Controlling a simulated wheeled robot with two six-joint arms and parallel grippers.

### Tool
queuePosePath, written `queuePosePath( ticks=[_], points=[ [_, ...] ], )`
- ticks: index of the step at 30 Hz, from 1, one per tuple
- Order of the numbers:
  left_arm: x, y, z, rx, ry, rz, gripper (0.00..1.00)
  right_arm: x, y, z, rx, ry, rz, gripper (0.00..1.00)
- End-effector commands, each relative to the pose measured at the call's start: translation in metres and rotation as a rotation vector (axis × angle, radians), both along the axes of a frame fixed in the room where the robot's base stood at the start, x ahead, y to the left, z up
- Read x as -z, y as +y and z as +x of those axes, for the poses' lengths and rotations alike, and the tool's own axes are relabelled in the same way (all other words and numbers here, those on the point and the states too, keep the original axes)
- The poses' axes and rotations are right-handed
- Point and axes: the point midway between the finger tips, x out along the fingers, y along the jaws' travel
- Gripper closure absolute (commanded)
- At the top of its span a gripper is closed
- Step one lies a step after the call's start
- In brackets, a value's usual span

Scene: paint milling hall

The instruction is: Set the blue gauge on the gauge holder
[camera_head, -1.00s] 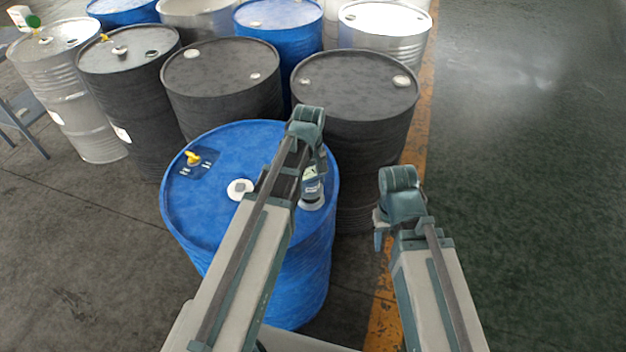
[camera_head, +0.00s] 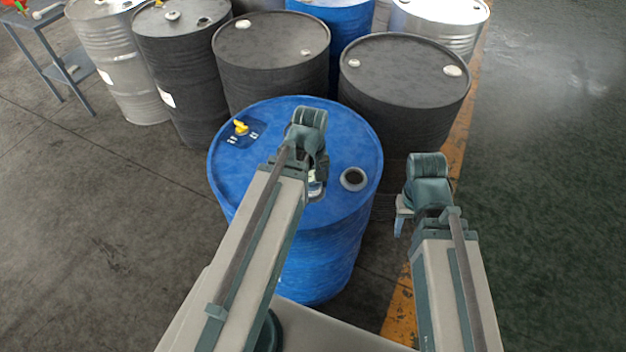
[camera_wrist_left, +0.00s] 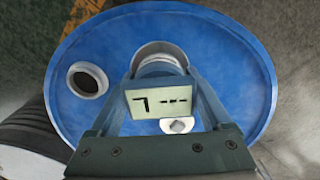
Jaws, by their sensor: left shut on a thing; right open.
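My left gripper (camera_head: 313,168) is shut on a gauge, taken as the blue gauge (camera_wrist_left: 158,102), over the blue drum. In the left wrist view its pale display with dark marks shows between the fingers, with a round metal part behind it. My right gripper (camera_head: 403,215) is open and empty, to the right of the drum. I cannot identify the gauge holder. A table (camera_head: 72,70) at the far left bears small red and green things, cut off by the frame.
Several drums stand close behind. Floor is free to the left and right.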

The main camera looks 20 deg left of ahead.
Motion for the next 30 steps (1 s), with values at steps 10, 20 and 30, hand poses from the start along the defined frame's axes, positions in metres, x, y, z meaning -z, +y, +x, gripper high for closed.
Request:
queuePosePath(
  ticks=[10, 20, 30],
  points=[
    [-0.043, 0.000, 0.000, 0.000, 0.000, 0.000, 1.00, -0.043, 0.000, 0.000, -0.001, 0.000, 0.000, 0.50],
    [-0.090, 0.000, 0.000, 0.000, 0.000, 0.000, 1.00, -0.090, 0.000, 0.000, 0.001, 0.000, 0.001, 0.50],
    [-0.110, 0.000, 0.000, 0.000, 0.000, 0.000, 1.00, -0.110, 0.000, 0.000, 0.008, 0.000, 0.002, 0.50]
  ],
)
